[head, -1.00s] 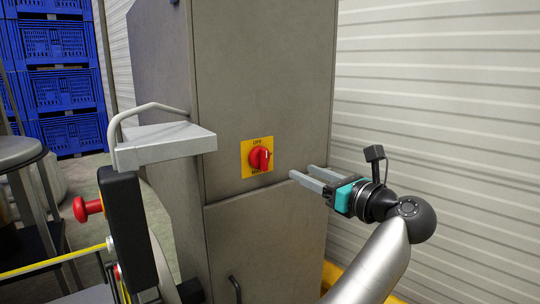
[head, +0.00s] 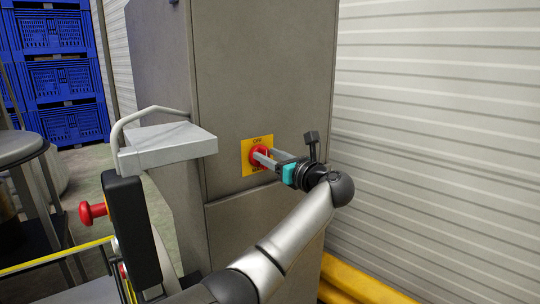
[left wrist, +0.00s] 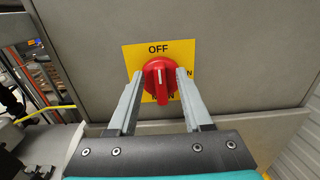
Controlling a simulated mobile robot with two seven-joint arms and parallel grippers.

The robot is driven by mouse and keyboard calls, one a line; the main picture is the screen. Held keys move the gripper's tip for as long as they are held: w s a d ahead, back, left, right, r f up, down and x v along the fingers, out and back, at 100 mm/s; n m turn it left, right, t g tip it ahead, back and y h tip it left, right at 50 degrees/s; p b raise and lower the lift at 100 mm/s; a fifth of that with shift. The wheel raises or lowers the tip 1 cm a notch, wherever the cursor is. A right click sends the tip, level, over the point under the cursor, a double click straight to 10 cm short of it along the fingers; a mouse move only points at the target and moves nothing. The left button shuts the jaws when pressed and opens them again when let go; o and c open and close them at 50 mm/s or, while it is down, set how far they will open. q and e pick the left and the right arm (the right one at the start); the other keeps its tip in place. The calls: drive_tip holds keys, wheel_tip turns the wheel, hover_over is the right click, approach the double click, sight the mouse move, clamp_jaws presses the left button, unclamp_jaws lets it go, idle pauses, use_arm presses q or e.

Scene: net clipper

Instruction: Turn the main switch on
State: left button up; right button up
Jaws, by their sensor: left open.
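The main switch is a red rotary knob (left wrist: 159,92) on a yellow plate (left wrist: 133,56) on the grey cabinet. Its grip stands upright in the left wrist view, with a white line at its top end toward the word OFF. The knob also shows in the head view (head: 254,159), partly covered by the gripper. My left gripper (left wrist: 159,74) is open, its two fingers on either side of the knob. I cannot tell whether they touch it. The right finger partly covers the ON label. In the head view the left gripper (head: 265,156) reaches the switch from the right.
The grey cabinet (head: 235,90) stands before a white ribbed wall (head: 430,120). Blue crates (head: 60,80) are stacked behind. A yellow rail (head: 360,283) is low at the right.

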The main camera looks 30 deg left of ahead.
use_arm(q)
drive_tip(key=shift+c, duration=0.2)
clamp_jaws()
